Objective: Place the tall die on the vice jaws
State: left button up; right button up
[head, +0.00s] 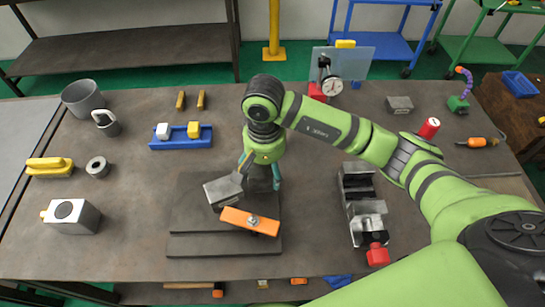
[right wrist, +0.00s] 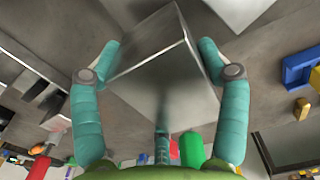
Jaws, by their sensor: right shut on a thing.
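A grey metal block, which looks like the tall die (head: 222,190), is between the teal fingers of my right gripper (head: 260,174). It hangs tilted over the dark stepped plate (head: 190,220), near an orange bar (head: 250,221). The grey vice (head: 366,208), with a red end, stands on the table to the right of the gripper, apart from the die. The left gripper is not seen.
A blue tray (head: 180,143) with small blocks is at the back left. A dial gauge (head: 332,86) stands behind the arm. A grey block with a round face (head: 72,216) and a yellow-handled tool (head: 50,167) lie at the left. Bare table separates plate and vice.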

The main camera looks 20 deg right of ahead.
notch_tip(320, 180, down, 2)
jog(key=shift+p, duration=0.5)
jog(key=shift+f, duration=0.5)
jog(key=shift+f, duration=0.15)
jog(key=o, duration=1.7)
jog(key=shift+s, duration=0.1)
